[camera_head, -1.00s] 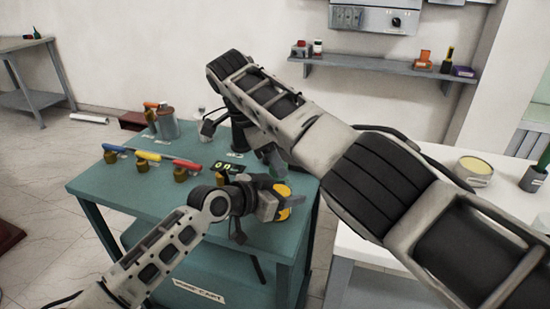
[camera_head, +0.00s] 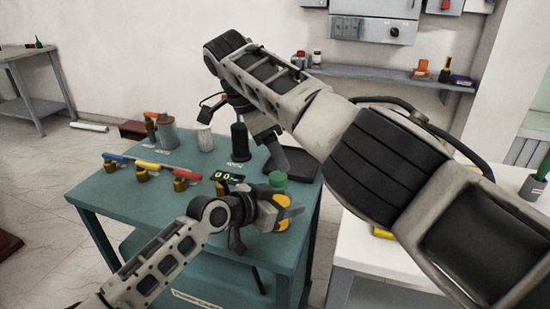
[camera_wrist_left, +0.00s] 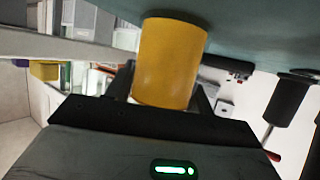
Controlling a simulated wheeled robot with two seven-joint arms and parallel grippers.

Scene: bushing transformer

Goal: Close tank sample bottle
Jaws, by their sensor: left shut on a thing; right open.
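My left gripper (camera_head: 284,206) is shut on the yellow sample bottle (camera_head: 281,222) near the right front corner of the green table (camera_head: 140,200). In the left wrist view the bottle is a plain yellow cylinder (camera_wrist_left: 168,62) between the fingers.
A black cylinder (camera_head: 240,142), a white ribbed cup (camera_head: 205,139) and a grey can (camera_head: 167,133) stand at the back of the table. Coloured bars with small brass bottles (camera_head: 140,173) lie at the left. A small display (camera_head: 227,177) is behind my left gripper. A dark tray (camera_head: 299,163) is at the right.

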